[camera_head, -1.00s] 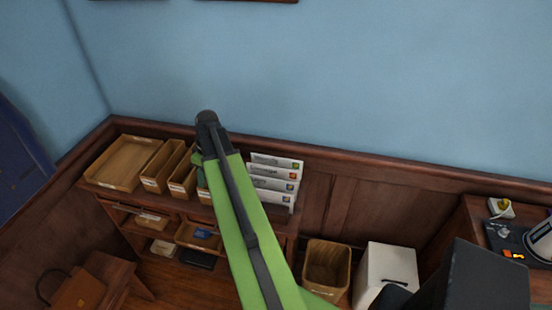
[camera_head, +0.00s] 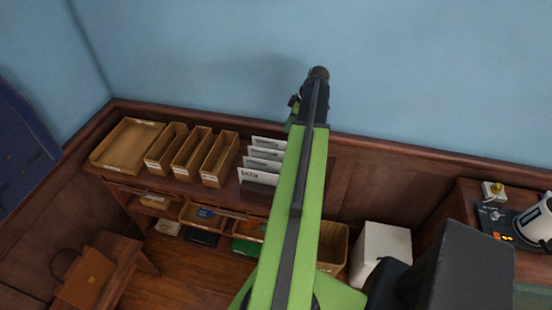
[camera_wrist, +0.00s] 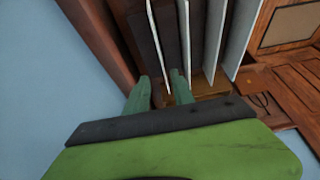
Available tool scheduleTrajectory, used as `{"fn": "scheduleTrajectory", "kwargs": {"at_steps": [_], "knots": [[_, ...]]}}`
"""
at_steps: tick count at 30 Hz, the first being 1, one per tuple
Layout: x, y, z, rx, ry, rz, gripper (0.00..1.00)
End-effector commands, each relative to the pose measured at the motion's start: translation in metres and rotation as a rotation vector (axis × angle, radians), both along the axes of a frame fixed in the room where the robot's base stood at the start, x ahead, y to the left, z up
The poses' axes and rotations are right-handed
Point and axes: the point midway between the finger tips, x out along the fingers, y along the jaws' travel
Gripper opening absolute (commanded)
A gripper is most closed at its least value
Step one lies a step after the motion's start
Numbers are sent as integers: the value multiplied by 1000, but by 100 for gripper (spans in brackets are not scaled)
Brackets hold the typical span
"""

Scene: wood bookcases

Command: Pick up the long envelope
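Several white upright envelopes or cards (camera_head: 264,154) stand in a row at the right end of the shelf top in the head view. My arm hides their right ends, and I cannot tell which is the long envelope. The wrist view shows them edge-on as pale upright sheets (camera_wrist: 213,38). My gripper (camera_wrist: 161,77) is open there, with its two green fingers apart. One thin white sheet (camera_wrist: 156,42) runs down between the fingertips in the picture; I cannot tell whether they touch it. In the head view my gripper (camera_head: 305,100) appears above the row, against the wall.
Wooden trays (camera_head: 205,155) stand left of the row. A dark wood panel (camera_wrist: 101,45) lies close left of the fingers in the wrist view. A wooden bin (camera_head: 333,246) and a white box (camera_head: 380,247) stand at the right. A brown bag (camera_head: 84,277) is at the lower left.

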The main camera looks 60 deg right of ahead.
Motion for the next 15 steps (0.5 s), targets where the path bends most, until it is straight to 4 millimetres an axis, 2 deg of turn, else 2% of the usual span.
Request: {"fn": "scheduleTrajectory", "kwargs": {"at_steps": [1, 7, 10, 15], "knots": [[4, 2, -23, -1, 0, 2, 29], [20, 7, -62, 0, 0, 0, 29], [25, 8, -69, 0, 0, 0, 29], [26, 9, -68, -1, 0, -1, 29]]}}
